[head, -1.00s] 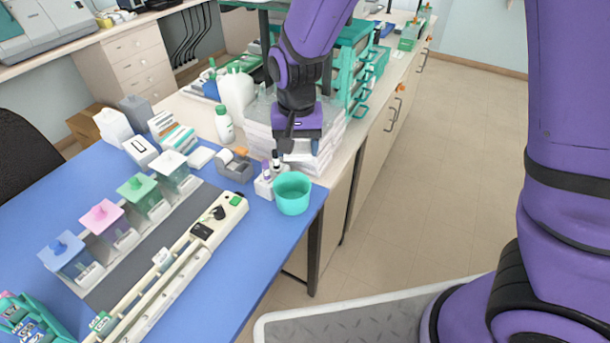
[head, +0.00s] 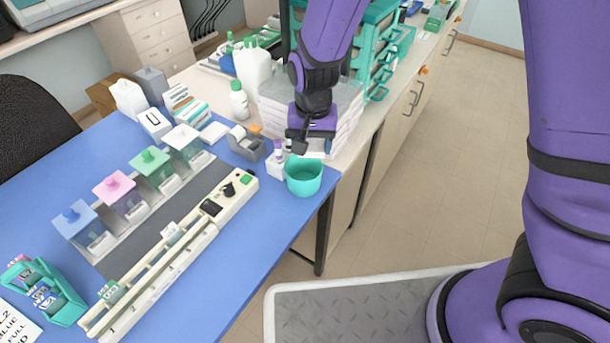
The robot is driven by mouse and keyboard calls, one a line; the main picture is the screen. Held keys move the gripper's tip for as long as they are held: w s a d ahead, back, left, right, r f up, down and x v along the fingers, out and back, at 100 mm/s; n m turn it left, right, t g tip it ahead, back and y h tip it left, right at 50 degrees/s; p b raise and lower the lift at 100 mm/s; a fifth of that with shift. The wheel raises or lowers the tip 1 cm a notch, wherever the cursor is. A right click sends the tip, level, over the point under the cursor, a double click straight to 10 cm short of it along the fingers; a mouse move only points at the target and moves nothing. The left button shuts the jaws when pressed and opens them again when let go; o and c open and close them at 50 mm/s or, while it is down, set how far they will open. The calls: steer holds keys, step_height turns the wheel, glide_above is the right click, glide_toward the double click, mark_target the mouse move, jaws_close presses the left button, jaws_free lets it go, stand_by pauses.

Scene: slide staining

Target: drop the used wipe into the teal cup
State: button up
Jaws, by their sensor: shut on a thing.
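The teal cup (head: 304,178) stands upright at the right back corner of the blue bench top, its open mouth facing up. My gripper (head: 300,146) hangs just above and behind the cup's rim in this view, pointing down. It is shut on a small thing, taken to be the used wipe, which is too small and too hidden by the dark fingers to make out. I cannot tell whether the fingertips are over the cup's mouth or behind it.
A small white rack with bottles (head: 277,162) stands close left of the cup, with a grey tape dispenser (head: 246,145) beyond it. Stacked clear trays (head: 345,108) stand behind my gripper. Lidded staining jars (head: 113,190) and a long cream rail (head: 190,242) lie left.

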steer(key=o, duration=1.1)
steer(key=shift+c, duration=0.2)
steer(key=shift+r, duration=0.1)
step_height(320, 180, up, 11)
steer(key=shift+f, duration=0.2)
